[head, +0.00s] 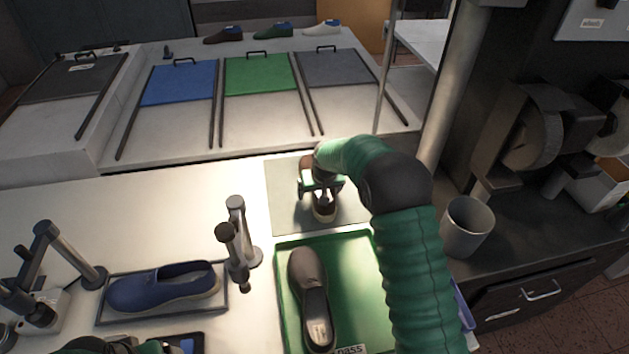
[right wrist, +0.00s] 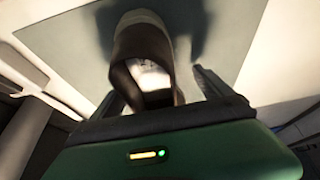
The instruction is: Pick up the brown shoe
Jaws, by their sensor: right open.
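A brown shoe (head: 307,163) lies on the grey mat at the middle of the table, largely covered by my right gripper (head: 322,192). In the right wrist view this shoe (right wrist: 146,45) shows its dark opening and pale insole. My right gripper (right wrist: 162,92) is open above it, with one finger on either side of the shoe; I cannot tell whether they touch it. A second brownish shoe (head: 306,268) lies in the green tray (head: 358,262), in front of the mat. My left gripper is not in view; only a bit of green shows at the bottom left edge.
A blue shoe (head: 160,289) sits in a shallow tray at left, beside a metal stand (head: 238,235). A grey cup (head: 466,226) stands at right. Blue, green and grey panels and several shoes are on the far counter.

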